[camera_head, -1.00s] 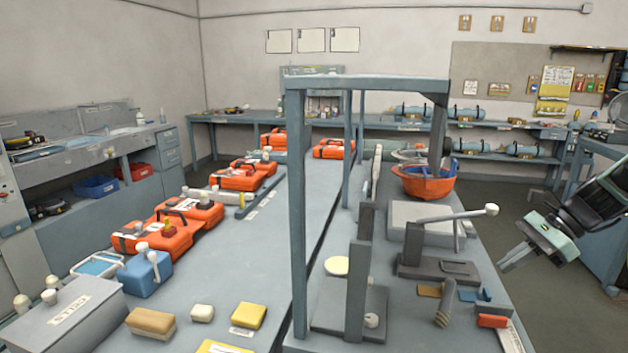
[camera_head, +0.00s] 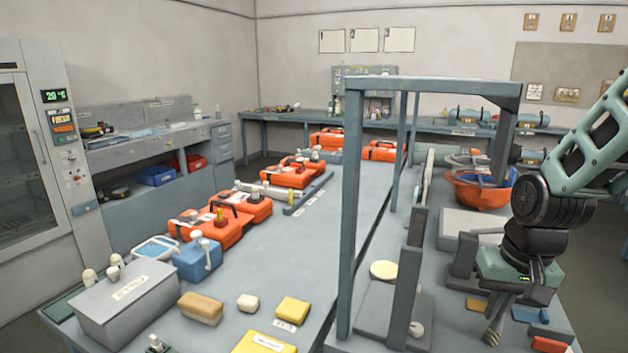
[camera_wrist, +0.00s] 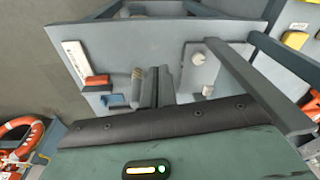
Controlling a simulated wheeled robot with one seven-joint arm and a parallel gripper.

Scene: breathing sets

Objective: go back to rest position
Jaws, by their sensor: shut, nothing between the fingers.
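My gripper (camera_head: 494,333) shows at the right of the head view, pointing down over the right side of the bench. Its body hides part of the lever fixture on that bench. In the wrist view the two dark fingers (camera_wrist: 154,88) stand close together with nothing between them. An orange block (camera_wrist: 97,80) and a blue block (camera_wrist: 113,100) lie to the left of the fingers in that view.
A grey frame (camera_head: 352,210) stands upright on the bench. Orange cases (camera_head: 223,225) line the left bench. A glass-door cabinet (camera_head: 28,150) stands far left. Floor is free at the right edge.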

